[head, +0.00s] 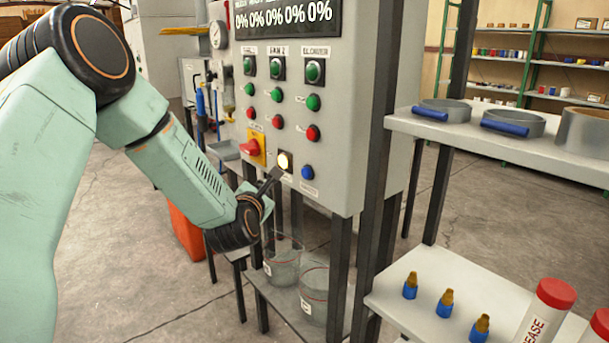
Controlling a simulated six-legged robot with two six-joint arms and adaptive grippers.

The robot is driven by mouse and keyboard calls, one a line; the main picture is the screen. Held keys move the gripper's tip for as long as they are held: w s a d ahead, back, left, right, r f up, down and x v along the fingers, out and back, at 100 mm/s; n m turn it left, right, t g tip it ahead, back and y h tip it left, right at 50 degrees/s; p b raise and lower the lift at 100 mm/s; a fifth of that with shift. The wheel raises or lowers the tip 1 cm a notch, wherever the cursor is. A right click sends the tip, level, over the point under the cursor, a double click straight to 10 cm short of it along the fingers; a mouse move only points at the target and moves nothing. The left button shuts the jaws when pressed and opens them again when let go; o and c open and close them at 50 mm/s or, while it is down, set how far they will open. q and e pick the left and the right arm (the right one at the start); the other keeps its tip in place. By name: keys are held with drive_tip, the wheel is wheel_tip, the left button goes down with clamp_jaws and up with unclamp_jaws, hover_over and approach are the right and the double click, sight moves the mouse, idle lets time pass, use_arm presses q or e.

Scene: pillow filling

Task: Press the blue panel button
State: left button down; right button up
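The blue button (307,172) sits low on the front of the grey control panel (345,125), below a red button. My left gripper (275,174) is at the panel's lower edge, to the left of the blue button and apart from it in the picture. My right gripper is out of view.
A red switch on a yellow plate (257,147) is left of the lit button. Green and red buttons fill rows above. Glass containers (284,262) stand beneath the panel. A shelf (440,128) with blue-handled rings (513,121) and bottles stands at right.

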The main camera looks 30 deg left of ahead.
sight(306, 173)
use_arm(q)
drive_tip(key=shift+w+a+f, duration=0.1)
drive_tip(key=shift+f, duration=0.05)
drive_tip(key=w+d+b, duration=0.2)
drive_tip(key=w+d, duration=0.1)
drive_tip(key=w, duration=0.5)
drive_tip(key=shift+d+b, duration=0.25)
drive_tip(key=shift+b, duration=0.1)
idle(1.4)
drive_tip(key=shift+w+d+b, duration=0.2)
drive_tip(key=shift+w+b, duration=0.15)
drive_tip(key=shift+w, duration=0.05)
